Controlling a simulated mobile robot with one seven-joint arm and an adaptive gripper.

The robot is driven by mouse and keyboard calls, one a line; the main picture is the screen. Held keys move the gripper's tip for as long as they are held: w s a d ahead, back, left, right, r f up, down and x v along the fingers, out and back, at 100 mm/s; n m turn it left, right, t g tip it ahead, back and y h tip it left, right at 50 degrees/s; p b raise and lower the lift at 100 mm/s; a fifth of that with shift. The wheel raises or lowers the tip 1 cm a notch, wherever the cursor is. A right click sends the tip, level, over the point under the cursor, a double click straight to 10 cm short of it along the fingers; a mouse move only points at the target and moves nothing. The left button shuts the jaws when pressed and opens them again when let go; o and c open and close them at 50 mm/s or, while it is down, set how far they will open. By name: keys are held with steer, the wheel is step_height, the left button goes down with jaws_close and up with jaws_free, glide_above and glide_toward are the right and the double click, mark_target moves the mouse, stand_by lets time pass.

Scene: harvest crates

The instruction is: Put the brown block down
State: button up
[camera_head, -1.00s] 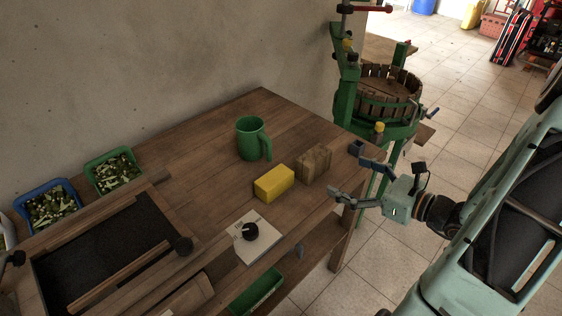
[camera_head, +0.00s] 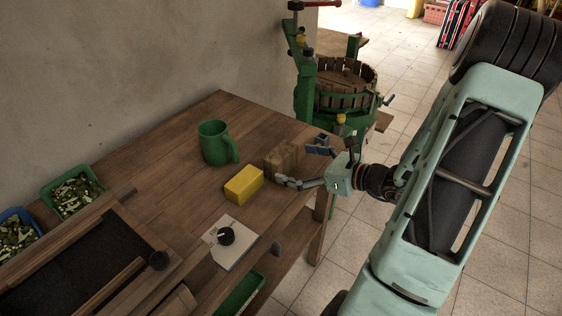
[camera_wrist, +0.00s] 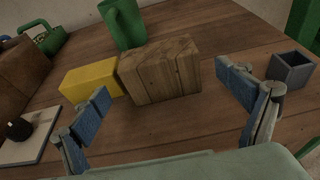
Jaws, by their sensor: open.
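The brown block (camera_head: 281,160) is a wooden block with visible grain, resting on the table (camera_head: 190,187) near its right end. In the wrist view the brown block (camera_wrist: 160,70) lies ahead of and between my two fingers. My gripper (camera_head: 304,167) is open and empty at the table's right edge, close to the block. In the wrist view my gripper (camera_wrist: 168,105) shows its blue finger pads spread wide, with a gap to the block. A yellow block (camera_head: 243,184) stands just left of the brown block.
A green mug (camera_head: 215,143) stands behind the blocks. A small dark open box (camera_wrist: 291,70) sits right of my gripper. A white board with a black knob (camera_head: 233,245) lies in front. A green wooden-slatted press (camera_head: 342,90) stands beyond the table.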

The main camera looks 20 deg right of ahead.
mark_target(289, 160)
steer(key=x, duration=0.3)
steer(key=shift+w+a, duration=0.1)
steer(key=shift+w, duration=0.2)
steer(key=c, duration=1.5)
steer(key=shift+r, duration=0.1)
